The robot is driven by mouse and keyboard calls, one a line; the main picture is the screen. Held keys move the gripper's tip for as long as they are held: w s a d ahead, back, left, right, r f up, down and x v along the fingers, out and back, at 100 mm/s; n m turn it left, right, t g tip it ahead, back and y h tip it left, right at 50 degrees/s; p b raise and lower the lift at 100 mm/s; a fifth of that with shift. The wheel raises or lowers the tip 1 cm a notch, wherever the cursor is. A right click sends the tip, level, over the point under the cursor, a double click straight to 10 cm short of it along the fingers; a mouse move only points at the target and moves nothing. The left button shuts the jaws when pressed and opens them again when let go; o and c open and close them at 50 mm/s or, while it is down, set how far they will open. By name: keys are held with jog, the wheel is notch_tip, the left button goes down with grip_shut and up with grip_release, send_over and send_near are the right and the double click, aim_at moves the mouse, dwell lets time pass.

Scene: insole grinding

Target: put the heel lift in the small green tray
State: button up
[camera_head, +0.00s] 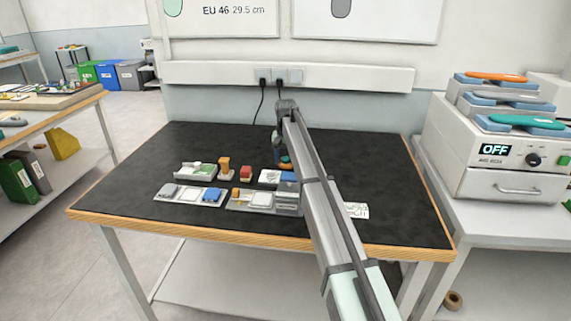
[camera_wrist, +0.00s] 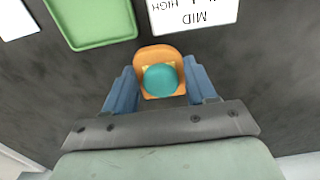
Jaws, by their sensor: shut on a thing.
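My gripper (camera_wrist: 161,84) has two blue fingers and is shut on an orange piece with a rounded end and a teal dome on top, which looks like the heel lift (camera_wrist: 155,53). The fingers stand at its left and right sides. In the head view a little orange (camera_head: 285,160) shows beside my gripper, beyond the arm. The green tray (camera_wrist: 90,44) lies at the upper left of the wrist view, apart from the held piece. Its visible floor is bare and its far part is cut off. I cannot make out this tray in the head view; my arm hides part of the table.
A white card marked MID (camera_wrist: 195,14) lies beside the green tray. Left of my arm, grey trays (camera_head: 190,195) with small parts, an orange-yellow piece (camera_head: 224,165) and a red piece (camera_head: 246,172) stand on the black tabletop (camera_head: 130,170). The grinder-side cabinet reads OFF (camera_head: 495,149).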

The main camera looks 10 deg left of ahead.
jog(key=shift+f, duration=0.95)
jog(key=shift+f, duration=0.1)
jog(key=o, duration=1.1)
notch_tip(320, 180, up, 12)
jog(key=shift+f, duration=0.25)
jog(key=shift+o, duration=0.5)
jog(key=shift+r, duration=0.35)
